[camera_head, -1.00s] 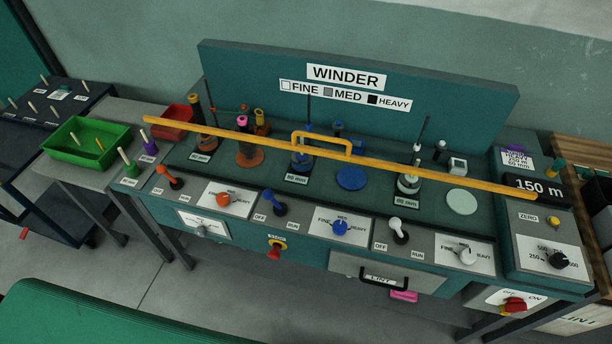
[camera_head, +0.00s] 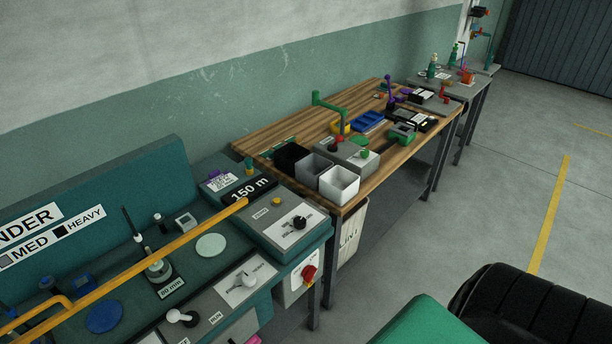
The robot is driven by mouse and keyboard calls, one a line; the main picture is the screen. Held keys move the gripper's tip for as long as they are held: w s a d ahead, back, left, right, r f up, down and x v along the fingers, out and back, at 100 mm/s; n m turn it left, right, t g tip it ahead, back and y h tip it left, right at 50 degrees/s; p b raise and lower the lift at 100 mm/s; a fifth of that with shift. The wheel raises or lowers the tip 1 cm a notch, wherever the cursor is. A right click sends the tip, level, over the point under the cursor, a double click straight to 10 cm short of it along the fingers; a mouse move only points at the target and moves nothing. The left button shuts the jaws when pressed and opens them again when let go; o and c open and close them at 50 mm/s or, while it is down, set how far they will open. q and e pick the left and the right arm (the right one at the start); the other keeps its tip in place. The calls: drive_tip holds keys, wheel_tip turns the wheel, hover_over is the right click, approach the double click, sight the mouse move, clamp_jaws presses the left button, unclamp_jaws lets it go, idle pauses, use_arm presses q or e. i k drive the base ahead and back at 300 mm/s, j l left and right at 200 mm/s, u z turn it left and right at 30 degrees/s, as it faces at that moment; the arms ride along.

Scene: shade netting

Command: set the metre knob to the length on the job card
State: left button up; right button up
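The metre knob (camera_head: 299,222) is a black knob on a white dial plate at the right end of the winder. Its dial numbers are too small to read now. Behind it a black display (camera_head: 250,189) reads 150 m. The job card (camera_head: 220,182) is a small white card with dark print near the display; I cannot read its text in this view. A yellow button (camera_head: 276,201) marked ZERO sits between display and dial. Neither of my grippers is in view.
A yellow guard bar (camera_head: 165,248) crosses the winder's front. A red switch (camera_head: 309,274) sits below the dial. A wooden bench (camera_head: 285,126) with bins, including a white bin (camera_head: 339,184), adjoins on the right.

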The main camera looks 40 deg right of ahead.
sight(300, 223)
drive_tip(key=z, duration=1.1)
